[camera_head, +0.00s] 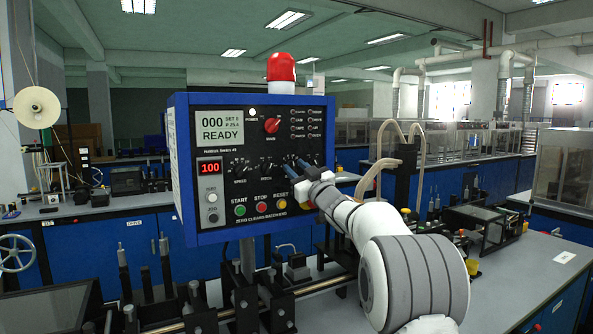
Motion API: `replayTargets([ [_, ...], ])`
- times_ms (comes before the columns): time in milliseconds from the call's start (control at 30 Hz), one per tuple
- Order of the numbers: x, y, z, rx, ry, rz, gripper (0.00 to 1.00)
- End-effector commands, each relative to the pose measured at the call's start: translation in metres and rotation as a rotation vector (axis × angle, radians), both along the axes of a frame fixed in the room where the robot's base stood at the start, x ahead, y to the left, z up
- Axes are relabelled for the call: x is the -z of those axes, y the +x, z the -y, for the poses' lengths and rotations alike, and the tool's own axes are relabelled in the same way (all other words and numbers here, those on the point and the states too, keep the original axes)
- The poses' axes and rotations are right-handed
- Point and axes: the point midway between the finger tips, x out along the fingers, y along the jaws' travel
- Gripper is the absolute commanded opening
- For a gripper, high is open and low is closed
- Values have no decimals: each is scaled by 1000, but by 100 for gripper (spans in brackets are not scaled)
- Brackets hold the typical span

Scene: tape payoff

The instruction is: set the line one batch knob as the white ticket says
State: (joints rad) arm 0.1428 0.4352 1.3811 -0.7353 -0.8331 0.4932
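A blue control box (250,101) with a black panel faces me. Its lower row of small knobs includes one marked SPEED (240,170) and another to its right (268,169). My gripper (311,167) is at the right end of this row, its blue fingertips close to the panel. It hides part of the row and labels there, so I cannot tell which knob is the batch knob, or whether the fingers touch or grip one. The screen (219,129) reads 000 and READY; a red readout (210,168) shows 100. A small white ticket (564,257) lies on the right bench, too small to read.
A red selector knob (271,125) sits above the row. A red lamp (281,68) tops the box. Tubes (391,150) stand to the right; machine parts crowd the bench below.

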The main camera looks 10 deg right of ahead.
Motion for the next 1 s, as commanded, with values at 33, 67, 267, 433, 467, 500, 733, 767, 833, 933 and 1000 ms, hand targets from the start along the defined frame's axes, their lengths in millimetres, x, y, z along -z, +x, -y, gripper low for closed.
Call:
replayTargets([
  [33, 2, -4, 3, 2, 0, 1, 32],
  [67, 4, -7, 4, 2, 0, 1, 32],
  [267, 17, -36, 17, 2, 1, -1, 32],
  [433, 26, -56, 26, 1, 0, -2, 32],
  [467, 27, -58, 26, 1, 0, -2, 32],
  [500, 28, -61, 27, 0, 0, -1, 32],
  [733, 29, -64, 29, -1, -1, -1, 32],
  [767, 29, -64, 29, -1, -1, -1, 32],
  [833, 29, -64, 29, 0, 0, -1, 32],
  [933, 29, -65, 29, 12, 1, -11, 32],
  [1000, 29, -68, 30, 45, 5, -40, 32],
])
